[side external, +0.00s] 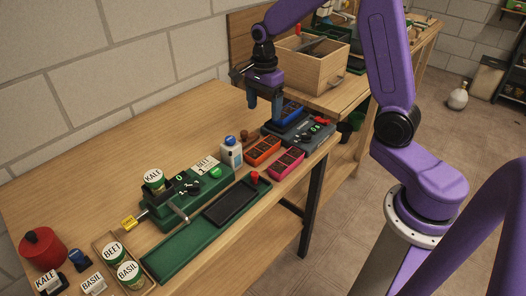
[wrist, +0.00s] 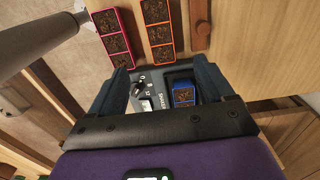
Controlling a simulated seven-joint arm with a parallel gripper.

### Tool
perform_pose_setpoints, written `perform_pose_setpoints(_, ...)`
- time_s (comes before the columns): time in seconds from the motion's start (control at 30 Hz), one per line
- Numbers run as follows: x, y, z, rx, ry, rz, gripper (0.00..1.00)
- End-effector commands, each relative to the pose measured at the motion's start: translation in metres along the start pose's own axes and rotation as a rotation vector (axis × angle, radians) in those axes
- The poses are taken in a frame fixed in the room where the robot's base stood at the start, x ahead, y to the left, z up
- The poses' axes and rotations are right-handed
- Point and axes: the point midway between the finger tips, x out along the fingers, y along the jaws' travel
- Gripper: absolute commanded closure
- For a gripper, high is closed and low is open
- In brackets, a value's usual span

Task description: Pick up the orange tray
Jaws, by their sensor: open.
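The orange tray (side external: 262,151) lies flat on the bench beside the grey device, with dark soil cells inside. In the wrist view the orange tray (wrist: 158,32) is at the top, beyond my fingertips, with its far end cut off by the picture edge. My gripper (side external: 264,110) is open and empty, fingers pointing down, above the bench near the grey device (side external: 311,132). In the wrist view my gripper (wrist: 163,76) has its fingers spread on either side of part of the device. My gripper is apart from the orange tray.
A pink tray (side external: 287,162) lies next to the orange one. A blue tray (wrist: 183,95) sits on the grey device. A white bottle (side external: 231,153) stands left of the orange tray. A green machine (side external: 185,196) and black tray (side external: 231,203) are further left. The back-left bench is clear.

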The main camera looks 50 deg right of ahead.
Motion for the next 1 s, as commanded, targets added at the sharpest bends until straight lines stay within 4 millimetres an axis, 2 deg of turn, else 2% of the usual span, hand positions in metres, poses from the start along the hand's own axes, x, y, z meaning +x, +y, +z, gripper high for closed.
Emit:
perform_pose_setpoints(0.1, 0.025, 0.002, 0.0, -0.001, 0.001, 0.008, 0.19)
perform_pose_setpoints(0.4, 0.079, 0.002, 0.0, -0.002, 0.0, 0.005, 0.19)
perform_pose_setpoints(0.53, 0.093, 0.001, 0.0, -0.003, 0.0, 0.004, 0.19)
perform_pose_setpoints(0.77, 0.104, 0.001, 0.001, -0.003, 0.0, 0.002, 0.19)
perform_pose_setpoints(1.0, 0.134, 0.0, 0.003, -0.003, 0.0, 0.004, 0.19)
